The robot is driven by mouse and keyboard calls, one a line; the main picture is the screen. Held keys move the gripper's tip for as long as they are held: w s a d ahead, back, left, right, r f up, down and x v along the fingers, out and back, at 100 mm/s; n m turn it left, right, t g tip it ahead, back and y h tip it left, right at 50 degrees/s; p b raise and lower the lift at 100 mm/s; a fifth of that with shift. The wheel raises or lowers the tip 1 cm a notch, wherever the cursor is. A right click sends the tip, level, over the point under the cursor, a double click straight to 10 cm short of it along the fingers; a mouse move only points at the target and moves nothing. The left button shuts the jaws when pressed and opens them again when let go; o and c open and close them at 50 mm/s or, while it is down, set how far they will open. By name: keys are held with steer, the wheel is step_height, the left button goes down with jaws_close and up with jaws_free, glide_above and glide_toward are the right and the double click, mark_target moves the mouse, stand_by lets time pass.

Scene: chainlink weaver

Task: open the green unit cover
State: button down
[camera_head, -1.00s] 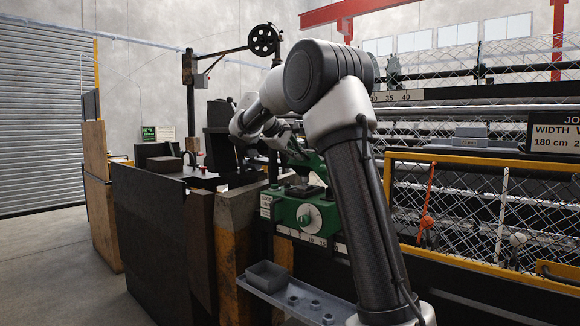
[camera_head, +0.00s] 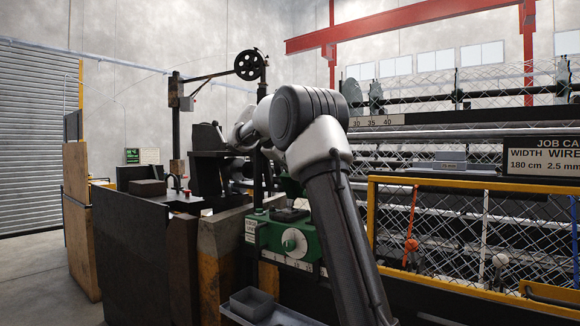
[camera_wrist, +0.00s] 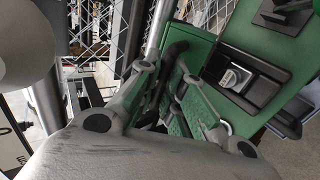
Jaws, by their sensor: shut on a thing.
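The green unit (camera_head: 294,243) with its white dial stands low, just left of my arm in the head view. A green panel (camera_head: 291,187) shows above it, partly behind my arm; it looks like the raised cover. In the wrist view, the green cover (camera_wrist: 200,55) lies beyond my fingers, with a dark curved bar handle (camera_wrist: 176,50) on it. My gripper (camera_wrist: 182,88) is shut on this handle; the exact contact is partly hidden by the fingers. In the head view, my arm hides the gripper.
A dark-framed recess (camera_wrist: 245,82) with a pale part inside lies right of the fingers. A yellow guard frame (camera_head: 450,180) and wire mesh stand to the right. A grey tray (camera_head: 252,303) is in front. Dark and rusty panels (camera_head: 130,245) stand to the left.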

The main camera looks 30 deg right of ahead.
steer(key=c, duration=1.5)
jaws_free()
steer(key=v, duration=1.2)
steer(key=shift+r, duration=0.1)
